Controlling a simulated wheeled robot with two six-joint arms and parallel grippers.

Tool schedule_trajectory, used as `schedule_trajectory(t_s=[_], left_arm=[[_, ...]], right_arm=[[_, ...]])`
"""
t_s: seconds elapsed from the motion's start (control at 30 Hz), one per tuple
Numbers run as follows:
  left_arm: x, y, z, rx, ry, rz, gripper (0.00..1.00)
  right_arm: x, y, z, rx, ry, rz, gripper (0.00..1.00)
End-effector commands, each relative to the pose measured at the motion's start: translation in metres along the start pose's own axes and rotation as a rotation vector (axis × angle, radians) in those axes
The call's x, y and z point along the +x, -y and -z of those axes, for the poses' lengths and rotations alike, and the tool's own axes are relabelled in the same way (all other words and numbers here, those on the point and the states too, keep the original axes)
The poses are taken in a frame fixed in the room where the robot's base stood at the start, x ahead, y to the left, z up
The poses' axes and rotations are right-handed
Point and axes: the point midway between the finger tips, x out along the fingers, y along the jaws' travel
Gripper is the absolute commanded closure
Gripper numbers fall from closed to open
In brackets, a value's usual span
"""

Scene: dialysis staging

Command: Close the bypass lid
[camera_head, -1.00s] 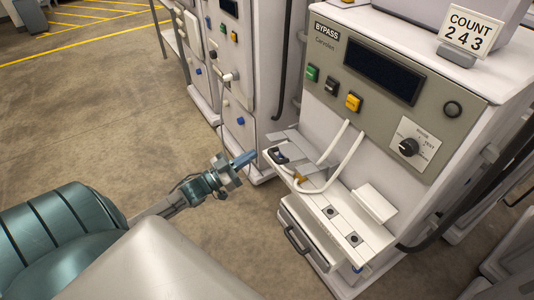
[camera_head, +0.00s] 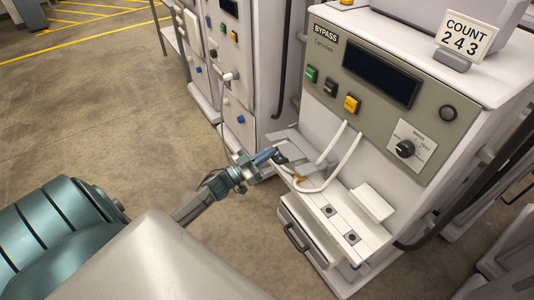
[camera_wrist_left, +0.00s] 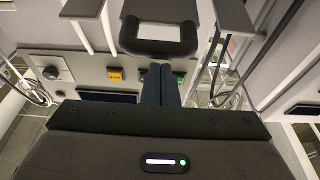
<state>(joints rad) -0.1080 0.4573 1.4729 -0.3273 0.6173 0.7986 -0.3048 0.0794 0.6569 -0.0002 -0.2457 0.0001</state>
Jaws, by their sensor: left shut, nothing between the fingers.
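The machine labelled BYPASS (camera_head: 330,32) stands at centre right. At the left end of its front shelf is a grey plate (camera_head: 283,138), which looks like the lid, with a dark loop handle (camera_head: 281,158) by it. I cannot tell the lid's exact angle. White tubing (camera_head: 343,157) loops over the shelf beside it. My left gripper (camera_head: 270,154) is shut and empty, its blue fingertips at the handle. In the left wrist view the shut fingers (camera_wrist_left: 162,85) point at the black handle (camera_wrist_left: 158,38); contact is unclear. My right gripper is out of view.
A white block (camera_head: 373,203) and small dark square fittings stand on the shelf (camera_head: 338,222), with a drawer handle (camera_head: 296,237) below. Another machine (camera_head: 237,90) stands behind to the left. A COUNT sign (camera_head: 466,38) sits on top. The floor at left is clear.

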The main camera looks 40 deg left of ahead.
Motion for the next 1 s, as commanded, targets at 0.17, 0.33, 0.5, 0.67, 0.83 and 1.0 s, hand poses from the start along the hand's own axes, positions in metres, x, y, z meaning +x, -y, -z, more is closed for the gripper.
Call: schedule_trajectory(t_s=[0.17, 0.33, 0.5, 0.67, 0.83, 1.0], left_arm=[[-0.004, 0.0, -0.007, 0.0, 0.001, 0.001, 1.0], [-0.013, 0.0, -0.029, -0.001, -0.027, -0.001, 1.0], [-0.015, 0.0, -0.03, 0.001, -0.068, -0.001, 1.0], [-0.015, 0.0, -0.029, 0.001, -0.066, -0.001, 1.0], [-0.015, 0.0, -0.029, 0.0, -0.066, -0.001, 1.0], [-0.015, 0.0, -0.029, 0.0, -0.066, -0.001, 1.0]], right_arm=[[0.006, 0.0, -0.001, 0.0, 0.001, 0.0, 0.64], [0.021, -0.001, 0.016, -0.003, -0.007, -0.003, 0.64], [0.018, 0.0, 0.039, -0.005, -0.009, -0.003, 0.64], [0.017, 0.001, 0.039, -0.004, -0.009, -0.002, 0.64], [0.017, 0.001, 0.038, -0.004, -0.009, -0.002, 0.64], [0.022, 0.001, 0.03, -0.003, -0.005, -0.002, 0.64]])
